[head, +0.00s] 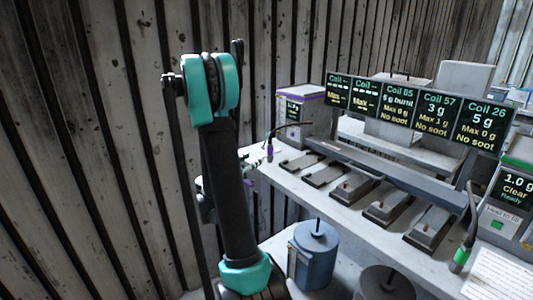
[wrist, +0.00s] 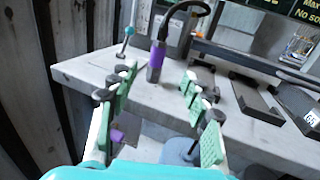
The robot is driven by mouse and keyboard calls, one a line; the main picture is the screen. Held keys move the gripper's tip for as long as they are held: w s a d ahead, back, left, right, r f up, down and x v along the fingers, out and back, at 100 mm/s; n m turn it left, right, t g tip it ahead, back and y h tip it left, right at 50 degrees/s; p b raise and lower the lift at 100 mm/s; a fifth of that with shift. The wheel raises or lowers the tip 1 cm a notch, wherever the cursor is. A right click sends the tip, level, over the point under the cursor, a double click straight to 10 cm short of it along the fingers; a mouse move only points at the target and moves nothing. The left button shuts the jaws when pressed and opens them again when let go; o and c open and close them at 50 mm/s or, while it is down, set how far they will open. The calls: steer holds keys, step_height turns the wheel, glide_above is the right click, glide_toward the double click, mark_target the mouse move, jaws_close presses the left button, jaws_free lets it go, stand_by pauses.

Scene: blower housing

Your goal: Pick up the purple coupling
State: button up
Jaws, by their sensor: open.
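The purple coupling (wrist: 155,68) stands upright on the grey bench near its left end, with a dark hose curving from its top. In the head view the coupling (head: 269,150) shows small, just right of my arm. My gripper (wrist: 157,78) is open and empty, its green-padded fingers pointing toward the bench. In the wrist picture the coupling appears between the fingertips, with gaps on both sides and touching neither. It looks to be beyond the tips. In the head view my arm mostly hides the gripper.
A purple-trimmed box (head: 303,112) stands behind the coupling. A teal-topped stick (wrist: 126,42) stands left of it. Several dark fixtures (head: 383,208) line the bench under display screens (head: 437,112). A green-banded coupling (head: 460,258) stands at right. A blue canister (head: 314,258) stands below the bench edge.

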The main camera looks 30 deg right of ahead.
mark_target(268, 150)
steer(key=x, duration=0.9)
steer(key=shift+f+x, duration=0.2)
steer(key=shift+x, duration=1.15)
steer(key=shift+f+x, duration=0.2)
steer(key=shift+x, duration=1.1)
steer(key=shift+w, duration=0.1)
steer(key=shift+c, duration=0.4)
jaws_close()
